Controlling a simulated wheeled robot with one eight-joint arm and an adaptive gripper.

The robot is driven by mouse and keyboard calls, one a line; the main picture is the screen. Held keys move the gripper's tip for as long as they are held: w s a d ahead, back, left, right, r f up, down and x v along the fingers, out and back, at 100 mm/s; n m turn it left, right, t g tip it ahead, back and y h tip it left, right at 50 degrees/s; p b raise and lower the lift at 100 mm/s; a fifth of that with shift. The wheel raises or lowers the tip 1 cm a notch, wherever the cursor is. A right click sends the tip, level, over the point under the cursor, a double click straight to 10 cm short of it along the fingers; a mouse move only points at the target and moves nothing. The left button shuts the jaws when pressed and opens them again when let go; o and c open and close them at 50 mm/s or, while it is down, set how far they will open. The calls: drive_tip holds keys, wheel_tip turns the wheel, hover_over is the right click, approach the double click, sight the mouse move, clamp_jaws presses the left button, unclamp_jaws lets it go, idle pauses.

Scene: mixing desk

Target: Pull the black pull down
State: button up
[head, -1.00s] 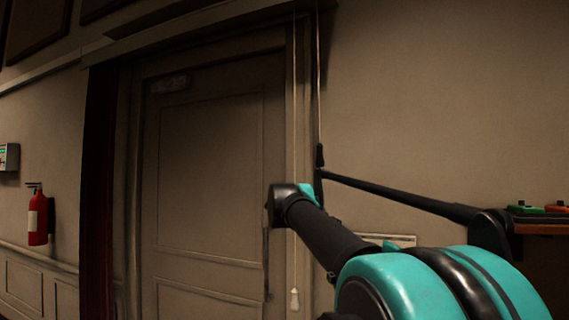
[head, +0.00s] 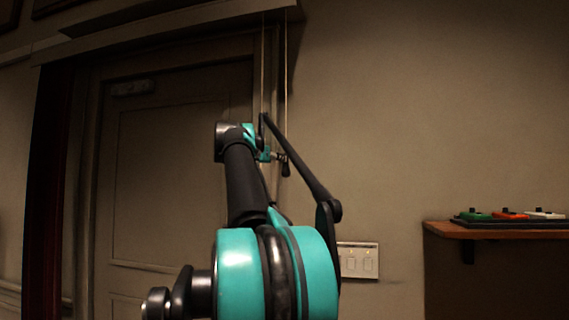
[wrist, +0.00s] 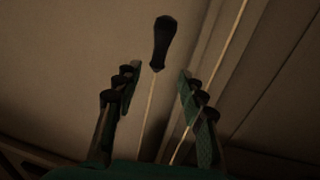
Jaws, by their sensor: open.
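The black pull (head: 286,168) hangs on a thin cord beside the door frame in the head view. In the wrist view the black pull (wrist: 164,42) is at the top middle, just beyond the fingertips, with its cord running down the picture between the fingers. My gripper (wrist: 157,76) is open with nothing held, its fingers on either side of the cord. In the head view my gripper (head: 276,156) is small and partly hidden by my arm, close to the black pull.
A second cord (wrist: 229,50) runs to the right of the black pull in the wrist view. A door (head: 165,180) is behind my arm. A switch plate (head: 358,261) is on the wall. A shelf (head: 500,230) with several coloured boxes is at right.

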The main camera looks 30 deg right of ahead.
sight(286, 164)
drive_tip(key=x, duration=1)
drive_tip(key=shift+w+d, duration=0.1)
drive_tip(key=shift+d, duration=0.05)
drive_tip(key=shift+c, duration=0.5)
clamp_jaws()
